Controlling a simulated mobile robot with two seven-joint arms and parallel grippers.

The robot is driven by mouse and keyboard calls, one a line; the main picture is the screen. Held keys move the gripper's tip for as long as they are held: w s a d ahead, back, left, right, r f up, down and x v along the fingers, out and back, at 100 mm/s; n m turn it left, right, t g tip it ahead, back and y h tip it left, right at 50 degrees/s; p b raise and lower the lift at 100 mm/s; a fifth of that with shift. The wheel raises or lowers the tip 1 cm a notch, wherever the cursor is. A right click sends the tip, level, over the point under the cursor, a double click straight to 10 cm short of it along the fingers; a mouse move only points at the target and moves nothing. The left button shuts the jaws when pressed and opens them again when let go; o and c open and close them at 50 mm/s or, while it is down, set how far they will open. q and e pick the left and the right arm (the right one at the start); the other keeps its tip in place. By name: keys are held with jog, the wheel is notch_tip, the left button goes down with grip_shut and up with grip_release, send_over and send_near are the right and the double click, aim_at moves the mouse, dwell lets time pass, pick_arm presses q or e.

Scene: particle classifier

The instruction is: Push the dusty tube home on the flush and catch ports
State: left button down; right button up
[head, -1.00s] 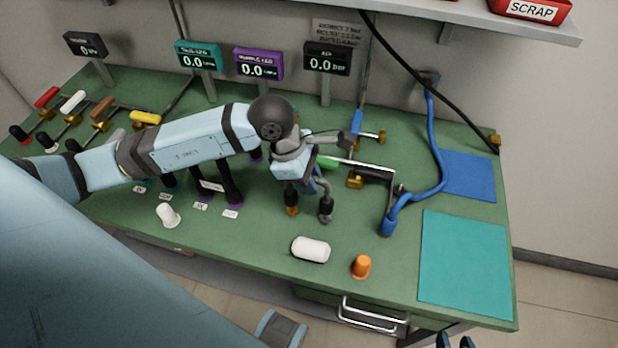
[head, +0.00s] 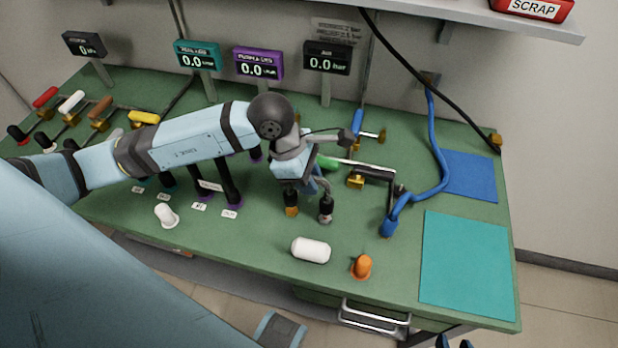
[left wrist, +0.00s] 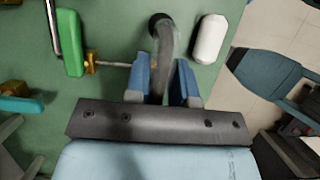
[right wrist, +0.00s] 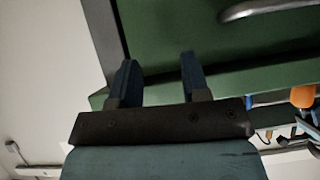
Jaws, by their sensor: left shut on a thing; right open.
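The grey dusty tube shows in the left wrist view (left wrist: 166,48) as a bent length between the left fingers. One end meets a dark round fitting (left wrist: 159,20). In the head view my left gripper (head: 308,187) is shut on the tube, low over the bench. Two dark fittings stand under it: one with a brass base (head: 291,210), one with a grey lower end (head: 326,214). Most of the tube is hidden by the gripper, and I cannot tell how far its ends are seated. My right gripper (right wrist: 155,75) is open and empty, by the bench's front edge.
A white capsule (head: 311,250) and an orange plug (head: 361,267) lie in front of the fittings. A green-handled valve (head: 328,162) is behind. A blue hose (head: 437,140) runs at right, beside a teal mat (head: 465,262). A white cup (head: 166,215) stands at left.

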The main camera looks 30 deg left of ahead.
pick_arm(q)
jog(key=shift+f+b, duration=0.55)
pick_arm(e)
jog(key=shift+f, duration=0.45)
pick_arm(q)
jog(key=shift+f, duration=0.2)
jog(key=shift+f+b, duration=0.1)
jog(key=shift+b, duration=0.2)
pick_arm(e)
jog(key=shift+f, duration=0.3)
pick_arm(q)
jog(key=shift+f+b, duration=0.95)
pick_arm(e)
jog(key=shift+w+f, duration=0.15)
jog(key=shift+f, duration=0.3)
pick_arm(q)
jog(key=c, duration=0.9)
grip_release()
pick_arm(e)
jog(key=shift+r, duration=0.1)
